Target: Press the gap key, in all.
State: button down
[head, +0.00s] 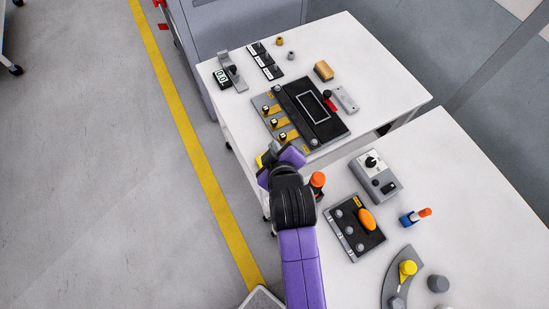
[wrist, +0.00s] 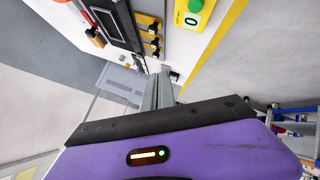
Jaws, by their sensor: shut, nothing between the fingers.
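A grey plate with a black panel (head: 313,108) lies on the far white table. Along its left side are yellow strips with small dark keys (head: 273,123); they also show in the wrist view (wrist: 152,40). Their labels are too small to read, so I cannot tell which is the gap key. My gripper (head: 275,150) is at the panel's near left corner in the head view, partly hidden by my wrist.
A yellow box with a green button and a "0" (wrist: 193,17) shows in the wrist view. A small display (head: 221,77), a wooden block (head: 323,71) and a grey bar (head: 345,99) lie on the far table. The near table holds an orange-knobbed box (head: 355,228) and a dial box (head: 376,175).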

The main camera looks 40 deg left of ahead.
jog(key=shift+s+d+f+n+g+h, duration=0.1)
jog(key=shift+s+f+n+g+h, duration=0.15)
jog(key=shift+f, duration=0.3)
jog(key=shift+s+f+n+g+h, duration=0.15)
jog(key=shift+s+f+n+g, duration=0.1)
jog(key=shift+f, duration=0.25)
jog(key=shift+f, duration=0.1)
jog(key=shift+f+b, duration=3.1)
jog(key=shift+f, duration=1.2)
jog(key=shift+f, duration=0.15)
jog(key=shift+f, duration=0.3)
jog(key=shift+f+b, duration=0.5)
jog(key=shift+r, duration=0.1)
jog(key=shift+r+p, duration=0.85)
jog(key=shift+p, duration=0.05)
